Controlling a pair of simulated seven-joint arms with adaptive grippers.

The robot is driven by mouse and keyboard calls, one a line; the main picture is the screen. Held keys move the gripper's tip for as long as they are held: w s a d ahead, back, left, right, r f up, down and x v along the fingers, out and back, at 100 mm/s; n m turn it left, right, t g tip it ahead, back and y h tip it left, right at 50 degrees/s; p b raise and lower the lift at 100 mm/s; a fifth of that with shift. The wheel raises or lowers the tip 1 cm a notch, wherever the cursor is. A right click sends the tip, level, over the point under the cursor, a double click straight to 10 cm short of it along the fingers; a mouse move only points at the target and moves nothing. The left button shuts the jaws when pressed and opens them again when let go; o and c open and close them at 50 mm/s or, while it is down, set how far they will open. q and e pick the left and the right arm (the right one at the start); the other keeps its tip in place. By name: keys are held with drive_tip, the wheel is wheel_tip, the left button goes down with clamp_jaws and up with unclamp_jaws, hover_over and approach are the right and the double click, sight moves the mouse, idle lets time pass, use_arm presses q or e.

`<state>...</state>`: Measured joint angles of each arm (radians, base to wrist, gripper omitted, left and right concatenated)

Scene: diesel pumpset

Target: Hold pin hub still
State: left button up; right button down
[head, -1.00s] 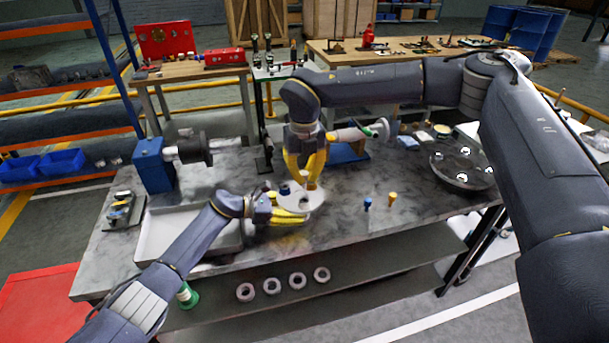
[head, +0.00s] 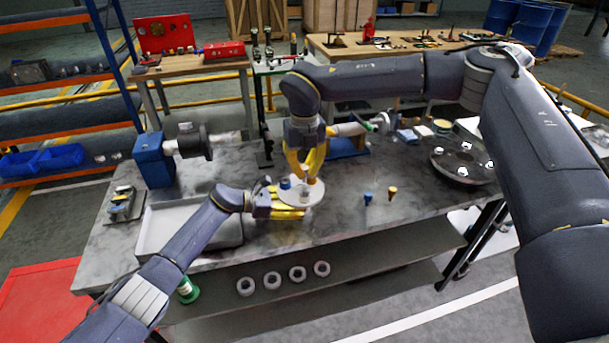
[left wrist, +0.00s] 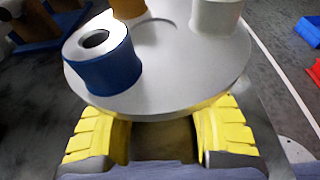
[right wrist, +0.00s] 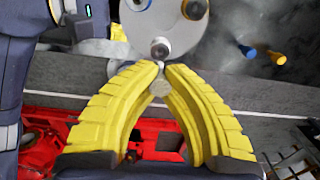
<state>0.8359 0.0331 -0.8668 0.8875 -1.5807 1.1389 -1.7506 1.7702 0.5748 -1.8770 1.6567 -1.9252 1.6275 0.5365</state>
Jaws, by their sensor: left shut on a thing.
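The pin hub (head: 316,194) is a round grey disc above the bench, left of its middle. My left gripper (head: 298,211) is shut on its near edge; in the left wrist view the yellow fingers (left wrist: 165,125) sit under the disc (left wrist: 165,88). On the disc stand a blue bush (left wrist: 103,62), an orange bush (left wrist: 128,8) and a pale grey one (left wrist: 215,14). My right gripper (head: 305,178) points down over the disc. In the right wrist view its fingertips (right wrist: 161,66) nearly meet around a small grey piece (right wrist: 159,88); its grip is unclear.
A loose blue piece (head: 367,198) and a yellow one (head: 392,194) stand on the bench right of the hub. A grey tray (head: 160,238) lies at left. A dark round flange (head: 460,175) lies at right. Several grey rings (head: 271,280) sit on the shelf below.

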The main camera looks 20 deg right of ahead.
sight(305, 178)
use_arm(q)
drive_tip(key=shift+f, duration=0.1)
use_arm(e)
drive_tip(key=shift+f, duration=0.25)
use_arm(q)
drive_tip(key=shift+s, duration=0.1)
use_arm(e)
drive_tip(key=shift+f+n, duration=0.4)
drive_tip(key=shift+f, duration=1)
idle(0.6)
drive_tip(key=shift+f, duration=1.6)
idle(0.4)
drive_tip(key=c, duration=1.5)
unclamp_jaws()
drive_tip(key=shift+d, duration=0.1)
drive_tip(key=shift+r, duration=0.1)
wheel_tip(305, 178, up, 12)
drive_tip(key=shift+f, duration=0.1)
